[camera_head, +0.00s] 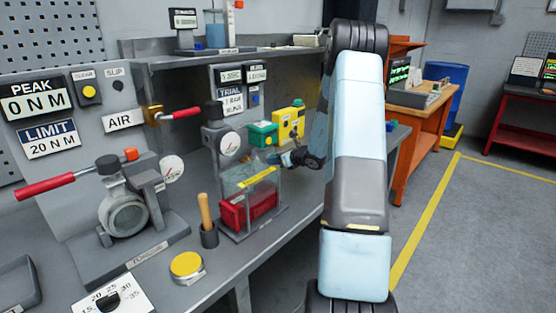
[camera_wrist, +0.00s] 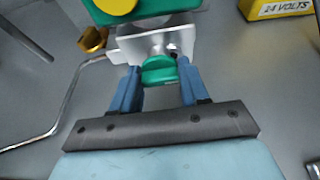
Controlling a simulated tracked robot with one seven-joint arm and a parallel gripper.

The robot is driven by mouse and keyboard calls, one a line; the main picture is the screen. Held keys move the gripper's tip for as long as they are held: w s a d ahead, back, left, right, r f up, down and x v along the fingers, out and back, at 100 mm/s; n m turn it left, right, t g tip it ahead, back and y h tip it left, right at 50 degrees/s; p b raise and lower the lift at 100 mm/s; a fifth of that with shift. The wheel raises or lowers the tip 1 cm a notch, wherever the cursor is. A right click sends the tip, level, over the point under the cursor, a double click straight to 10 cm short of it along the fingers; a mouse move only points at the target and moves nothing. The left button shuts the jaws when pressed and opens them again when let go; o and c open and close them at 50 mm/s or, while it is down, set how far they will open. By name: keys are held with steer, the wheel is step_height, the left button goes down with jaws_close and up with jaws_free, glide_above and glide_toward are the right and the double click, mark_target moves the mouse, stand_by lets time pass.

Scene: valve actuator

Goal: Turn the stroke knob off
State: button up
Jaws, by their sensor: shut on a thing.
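A small green knob (camera_wrist: 159,70) sits on a silver fitting (camera_wrist: 150,42) below a green box in the wrist view. No label on the knob can be read, so I cannot confirm it is the stroke knob. My gripper (camera_wrist: 158,76) has one blue finger on each side of the knob and is shut on it. In the head view my gripper (camera_head: 284,158) is at the bench, just below the green box (camera_head: 262,134). The knob cannot be made out there.
A yellow box (camera_head: 290,122) stands right of the green box. A clear-walled case with a red block (camera_head: 248,207) stands in front of it. A red-handled lever (camera_head: 180,113) projects at the left. A bent metal rod (camera_wrist: 75,95) runs left of my gripper.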

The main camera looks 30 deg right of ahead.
steer(key=shift+d+r, duration=0.15)
steer(key=shift+d, duration=0.1)
steer(key=o, duration=0.8)
steer(key=v, duration=1.3)
steer(key=shift+s+d, duration=0.1)
steer(key=shift+s, duration=0.25)
